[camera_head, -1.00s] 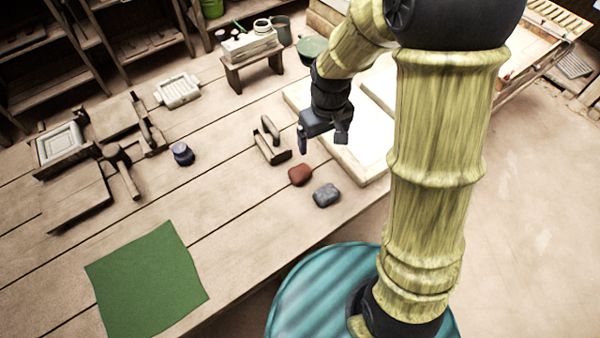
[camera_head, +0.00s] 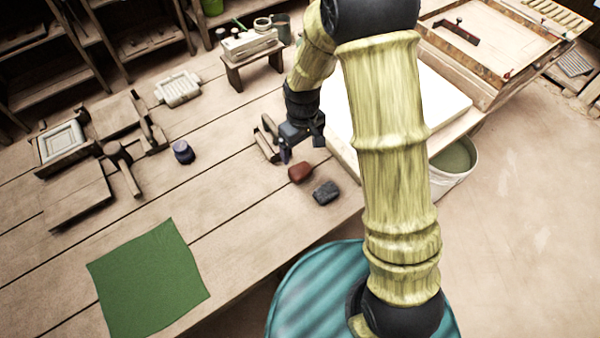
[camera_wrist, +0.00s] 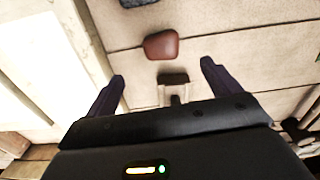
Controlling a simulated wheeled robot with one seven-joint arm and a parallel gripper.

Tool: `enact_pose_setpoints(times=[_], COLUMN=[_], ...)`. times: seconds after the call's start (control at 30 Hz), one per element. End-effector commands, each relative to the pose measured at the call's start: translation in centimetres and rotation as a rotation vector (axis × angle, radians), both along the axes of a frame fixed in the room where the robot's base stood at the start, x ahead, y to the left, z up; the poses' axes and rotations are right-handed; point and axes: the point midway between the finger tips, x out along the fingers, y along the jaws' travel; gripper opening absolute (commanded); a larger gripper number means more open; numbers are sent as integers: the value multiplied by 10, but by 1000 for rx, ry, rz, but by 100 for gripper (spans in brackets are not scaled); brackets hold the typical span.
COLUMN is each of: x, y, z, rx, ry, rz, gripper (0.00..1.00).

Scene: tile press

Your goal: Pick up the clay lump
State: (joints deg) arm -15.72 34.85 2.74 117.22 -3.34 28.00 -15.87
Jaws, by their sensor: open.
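A reddish-brown lump (camera_head: 300,173), which looks like clay, lies on the plank table. In the wrist view the lump (camera_wrist: 161,44) sits ahead of the fingertips, roughly centred between them. My gripper (camera_head: 302,149) is open and empty, pointing down above the table, just behind the lump in the head view. In the wrist view both dark fingers of my gripper (camera_wrist: 162,70) are spread apart. A blue-grey lump (camera_head: 326,192) lies close beside the reddish one; only its edge shows at the top of the wrist view (camera_wrist: 138,2).
A wooden-handled tool (camera_head: 265,146) stands beside my gripper, partly hidden. A white slab (camera_head: 440,98) lies to the right. A green cloth (camera_head: 148,278), a dark blue pot (camera_head: 183,151) and a hinged wooden press (camera_head: 75,200) are on the left. The table between is clear.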

Motion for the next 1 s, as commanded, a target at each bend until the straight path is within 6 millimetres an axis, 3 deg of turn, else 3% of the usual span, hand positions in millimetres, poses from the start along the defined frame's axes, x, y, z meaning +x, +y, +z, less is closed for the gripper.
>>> enact_pose_setpoints(times=[0.2,0.4,0.8,1.0], x=[-1,0,0,1], y=[0,1,1,3], z=[-40,-65,-69,-88], rx=[-2,0,0,-2], ry=[4,1,0,4], rz=[0,0,0,0], gripper=[90,90,90,90])
